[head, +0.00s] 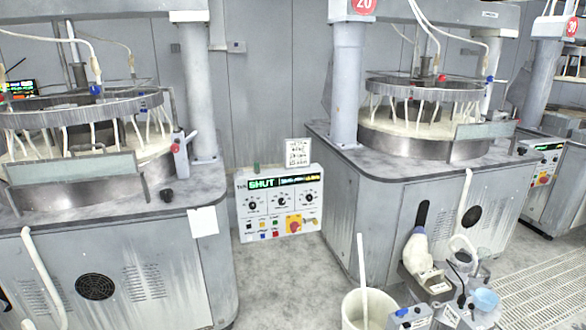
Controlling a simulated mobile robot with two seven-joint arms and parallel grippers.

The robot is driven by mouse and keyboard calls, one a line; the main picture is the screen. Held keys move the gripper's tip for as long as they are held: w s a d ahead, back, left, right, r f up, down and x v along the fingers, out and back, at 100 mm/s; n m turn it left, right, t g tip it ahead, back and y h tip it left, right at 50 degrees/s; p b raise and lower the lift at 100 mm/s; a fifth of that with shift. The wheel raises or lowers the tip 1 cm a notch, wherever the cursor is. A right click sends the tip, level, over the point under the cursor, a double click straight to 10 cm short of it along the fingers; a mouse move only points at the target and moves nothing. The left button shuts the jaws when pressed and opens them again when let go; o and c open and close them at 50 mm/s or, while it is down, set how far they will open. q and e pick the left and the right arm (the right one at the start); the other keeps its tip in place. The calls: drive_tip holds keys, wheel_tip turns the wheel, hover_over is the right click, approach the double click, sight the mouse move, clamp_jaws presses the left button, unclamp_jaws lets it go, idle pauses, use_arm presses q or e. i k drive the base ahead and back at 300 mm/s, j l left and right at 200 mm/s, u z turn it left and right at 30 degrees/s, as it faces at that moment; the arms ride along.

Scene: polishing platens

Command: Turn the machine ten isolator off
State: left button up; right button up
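A white control panel (280,204) stands low between two polishing machines, against the back wall. Its display (283,182) has green letters that look like "SHUT" and smaller yellow text. The label left of the display is too small to read surely. A red rotary isolator switch on a yellow plate (294,224) sits at the panel's lower right. I cannot tell which position its handle is in. Three black dials and small coloured buttons are also on the panel. Neither of my grippers is in view.
The left machine (110,245) shows no number; the right one (440,190) has a red "20" sign (364,5). A "30" sign (571,27) is far right. A white bucket with a stick (368,310) and several items stand front right. Grey floor (285,275) before the panel is clear.

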sight(294, 225)
drive_tip(key=i, duration=1.65)
drive_tip(key=i+u, duration=0.15)
drive_tip(key=i, duration=0.3)
drive_tip(key=i+l+u, duration=0.15)
drive_tip(key=i, duration=0.3)
drive_tip(key=i+l+u, duration=0.15)
drive_tip(key=i, duration=0.3)
